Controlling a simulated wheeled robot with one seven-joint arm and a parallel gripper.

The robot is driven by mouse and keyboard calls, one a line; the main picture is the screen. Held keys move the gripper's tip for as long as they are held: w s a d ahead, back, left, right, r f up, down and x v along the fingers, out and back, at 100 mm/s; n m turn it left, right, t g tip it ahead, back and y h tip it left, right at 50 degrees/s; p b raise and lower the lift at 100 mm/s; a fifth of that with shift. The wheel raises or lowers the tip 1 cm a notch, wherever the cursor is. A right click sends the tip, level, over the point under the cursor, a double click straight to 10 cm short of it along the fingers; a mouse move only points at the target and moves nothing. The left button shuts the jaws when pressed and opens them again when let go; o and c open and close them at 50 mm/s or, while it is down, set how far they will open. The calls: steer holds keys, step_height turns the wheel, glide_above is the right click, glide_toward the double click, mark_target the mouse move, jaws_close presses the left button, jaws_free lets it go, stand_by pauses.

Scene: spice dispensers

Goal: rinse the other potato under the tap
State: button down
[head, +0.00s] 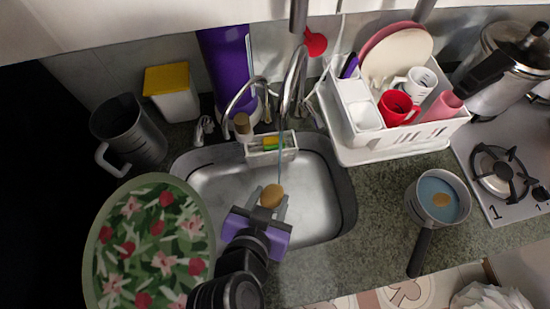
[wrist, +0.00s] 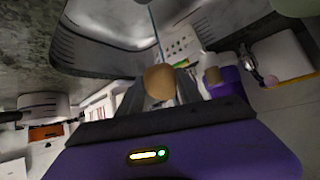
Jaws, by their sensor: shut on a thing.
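My gripper (head: 272,202) is over the sink and shut on a brown potato (head: 272,195). The potato (wrist: 159,82) also shows between the fingers in the wrist view. The tap (head: 291,85) arches over the back of the sink (head: 312,195), and a thin stream of water (head: 281,150) falls from it to the potato or just behind it; I cannot tell exactly which. Another potato (head: 441,199) lies in a saucepan (head: 421,190) of bluish water on the counter to the right.
A white dish rack (head: 440,130) with cups and plates stands right of the tap. A sponge holder (head: 262,157) sits at the sink's back edge. A floral tray (head: 150,245) is at the left, near a dark jug (head: 130,135). The stove (head: 500,165) is at the far right.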

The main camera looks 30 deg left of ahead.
stand_by(0.4)
steer(key=p+v, duration=0.3)
steer(key=v, duration=0.1)
steer(key=shift+r, duration=0.15)
steer(key=shift+v, duration=1.1)
steer(key=shift+s+d, duration=0.1)
